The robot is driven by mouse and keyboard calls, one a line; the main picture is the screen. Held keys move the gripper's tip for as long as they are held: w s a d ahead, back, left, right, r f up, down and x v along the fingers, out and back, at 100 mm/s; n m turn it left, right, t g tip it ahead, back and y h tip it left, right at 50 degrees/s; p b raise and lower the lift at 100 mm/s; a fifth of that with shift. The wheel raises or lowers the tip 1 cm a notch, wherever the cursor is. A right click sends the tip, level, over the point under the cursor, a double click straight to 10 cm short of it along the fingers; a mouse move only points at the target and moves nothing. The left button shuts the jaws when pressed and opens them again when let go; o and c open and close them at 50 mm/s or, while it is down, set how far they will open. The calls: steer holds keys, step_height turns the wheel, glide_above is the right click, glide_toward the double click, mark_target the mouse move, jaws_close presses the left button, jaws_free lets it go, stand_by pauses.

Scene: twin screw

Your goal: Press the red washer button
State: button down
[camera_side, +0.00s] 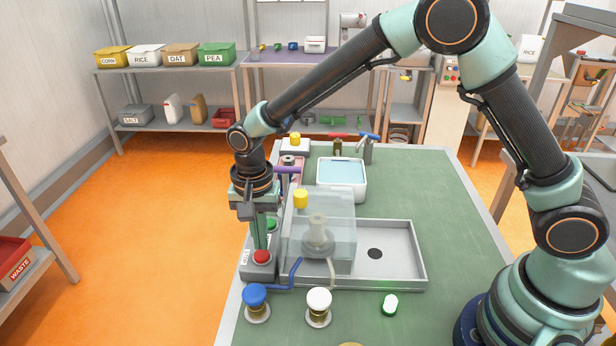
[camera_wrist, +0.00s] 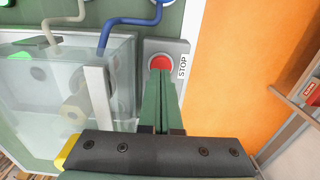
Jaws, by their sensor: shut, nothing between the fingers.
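The red washer button (camera_side: 262,257) sits on a grey box at the left front of the bench. In the wrist view the red button (camera_wrist: 160,64) lies just beyond my fingertips, beside a STOP label (camera_wrist: 183,66). My gripper (camera_side: 260,246) is shut and empty, pointing down right over the red button. In the wrist view my shut fingers (camera_wrist: 160,76) overlap the near edge of the button. I cannot tell whether they touch it or hover slightly above it. A green button (camera_side: 271,224) is on the same box, partly hidden behind my fingers.
A clear washer housing (camera_side: 335,215) with a yellow knob (camera_side: 300,198) stands close right of my fingers, in a grey tray (camera_side: 405,285). A blue-capped fitting (camera_side: 255,296) and a white-capped fitting (camera_side: 319,300) stand in front. A water basin (camera_side: 342,190) is behind.

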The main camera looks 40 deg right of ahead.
mark_target(264, 255)
steer(key=shift+f, duration=0.8)
steer(key=shift+s+f, duration=0.1)
steer(key=shift+f, duration=1)
step_height(264, 255, up, 15)
steer(key=shift+w+a, duration=0.15)
steer(key=shift+w, duration=0.2)
steer(key=s+d+r+n+t, duration=0.35)
steer(key=d+r, duration=0.35)
steer(key=d, duration=0.3)
steer(key=s+d+n+t, duration=0.2)
steer(key=s+d+n, duration=0.3)
steer(key=s+d, duration=0.5)
steer(key=shift+r, duration=0.2)
